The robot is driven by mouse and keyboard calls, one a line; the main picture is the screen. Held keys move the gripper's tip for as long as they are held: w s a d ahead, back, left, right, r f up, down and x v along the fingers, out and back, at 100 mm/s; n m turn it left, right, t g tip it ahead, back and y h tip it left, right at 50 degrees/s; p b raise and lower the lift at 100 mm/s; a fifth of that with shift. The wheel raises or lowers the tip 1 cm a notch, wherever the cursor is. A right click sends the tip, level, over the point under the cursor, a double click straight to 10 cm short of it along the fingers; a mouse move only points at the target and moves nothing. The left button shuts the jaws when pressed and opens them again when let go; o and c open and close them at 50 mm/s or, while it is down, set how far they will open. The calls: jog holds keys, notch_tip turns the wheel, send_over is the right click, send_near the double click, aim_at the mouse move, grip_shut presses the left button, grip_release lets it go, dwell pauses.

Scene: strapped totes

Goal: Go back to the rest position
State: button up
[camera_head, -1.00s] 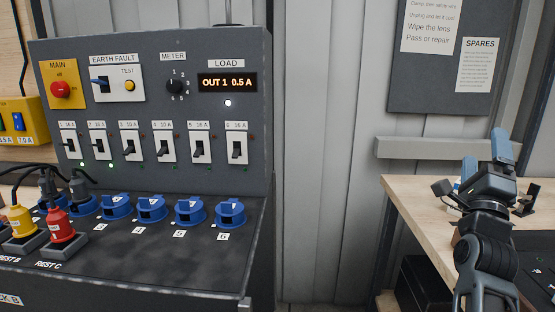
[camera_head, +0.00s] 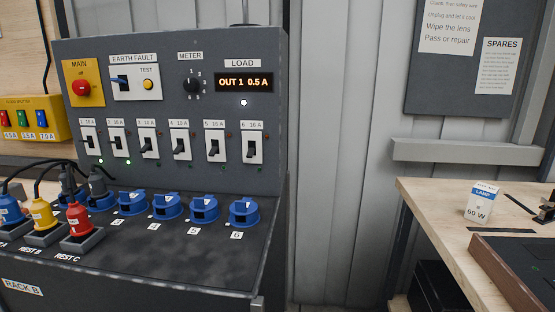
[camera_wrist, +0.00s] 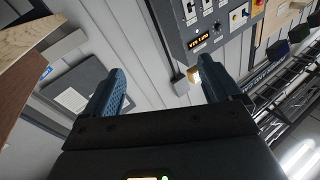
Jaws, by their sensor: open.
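My gripper (camera_wrist: 170,90) shows in the wrist view with its two blue fingers wide apart and nothing between them. It points towards the grey wall, with the power panel (camera_wrist: 210,25) beyond it at the top. In the head view my gripper is out of sight. The panel (camera_head: 170,110) there has a display reading "OUT 1 0.5 A". Green lights are lit below the first two breaker switches (camera_head: 103,140).
Blue, yellow (camera_head: 43,217) and red (camera_head: 77,219) plugs stand at the panel's front left. Several blue sockets (camera_head: 167,206) line its ledge. A wooden bench (camera_head: 435,205) on the right bears a lamp box (camera_head: 481,203) and a dark tray (camera_head: 515,268).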

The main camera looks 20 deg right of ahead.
jog(key=s+a+f+n+g+y, duration=0.1)
jog(key=s+a+f+n+g, duration=0.1)
jog(key=s+a, duration=1)
jog(key=shift+s+f+n+g+y, duration=0.3)
jog(key=shift+s+f+n+g, duration=0.1)
jog(key=shift+s+f+g, duration=0.7)
jog(key=shift+s+a+r, duration=0.1)
jog(key=shift+s+r, duration=0.05)
jog(key=shift+r, duration=0.1)
